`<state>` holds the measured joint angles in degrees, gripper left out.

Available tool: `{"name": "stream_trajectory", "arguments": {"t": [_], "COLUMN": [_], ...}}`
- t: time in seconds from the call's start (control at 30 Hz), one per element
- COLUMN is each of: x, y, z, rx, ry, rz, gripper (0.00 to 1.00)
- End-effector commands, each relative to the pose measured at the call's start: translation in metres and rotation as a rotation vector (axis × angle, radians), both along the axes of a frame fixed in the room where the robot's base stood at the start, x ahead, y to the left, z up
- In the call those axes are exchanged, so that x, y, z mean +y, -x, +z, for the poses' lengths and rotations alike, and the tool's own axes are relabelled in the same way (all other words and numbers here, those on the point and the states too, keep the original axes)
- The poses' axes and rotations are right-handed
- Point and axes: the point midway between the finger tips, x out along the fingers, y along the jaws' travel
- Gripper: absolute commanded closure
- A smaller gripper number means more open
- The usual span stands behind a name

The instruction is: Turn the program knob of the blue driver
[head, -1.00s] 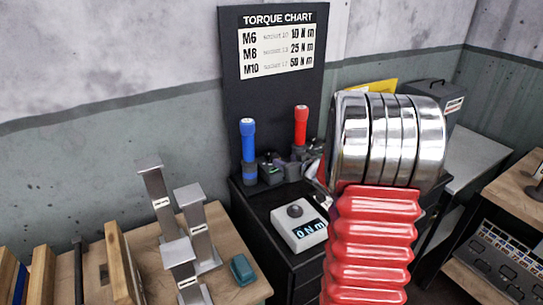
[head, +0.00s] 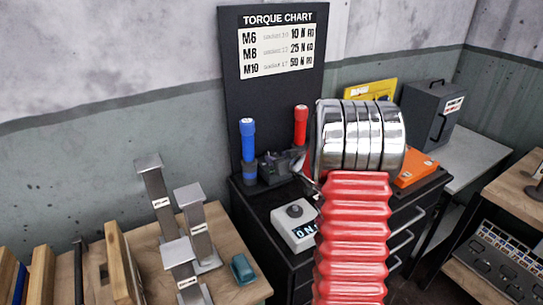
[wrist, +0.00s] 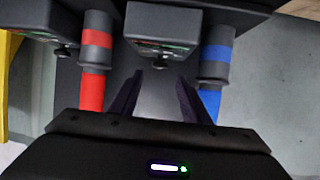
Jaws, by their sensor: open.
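The blue driver (head: 248,140) stands upright at the left of the black cabinet top. In the wrist view its blue-banded body (wrist: 213,68) is at the right. Beside it is a dark block (wrist: 160,25) with a small panel and a small dark program knob (wrist: 158,55) on its lower edge. My gripper (wrist: 160,78) is open, with the knob between and just beyond its fingertips; no contact is visible. The red driver (head: 300,128) stands to the right, and also shows in the wrist view (wrist: 94,65). In the head view my arm hides most of my gripper.
A second block with a knob (wrist: 62,50) sits beside the red driver. A white unit with a display and grey knob (head: 294,228) is in front of the drivers. An orange object (head: 418,168) lies right of my arm. A torque chart (head: 276,50) stands behind.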

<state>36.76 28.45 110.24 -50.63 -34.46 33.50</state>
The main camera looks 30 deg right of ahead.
Motion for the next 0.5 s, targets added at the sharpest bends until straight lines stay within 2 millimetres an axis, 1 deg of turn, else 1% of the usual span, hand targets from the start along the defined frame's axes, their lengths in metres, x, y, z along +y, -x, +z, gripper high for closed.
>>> {"name": "stream_trajectory", "arguments": {"t": [0.03, 0.3, 0.5], "x": [-0.001, -0.005, -0.008], "y": [-0.006, -0.037, -0.055], "z": [-0.004, -0.016, -0.024], "rx": [0.001, 0.0, 0.001], "ry": [-0.001, 0.0, 0.0], "rz": [0.001, 0.001, 0.0], "gripper": [0.57, 0.57, 0.57]}}
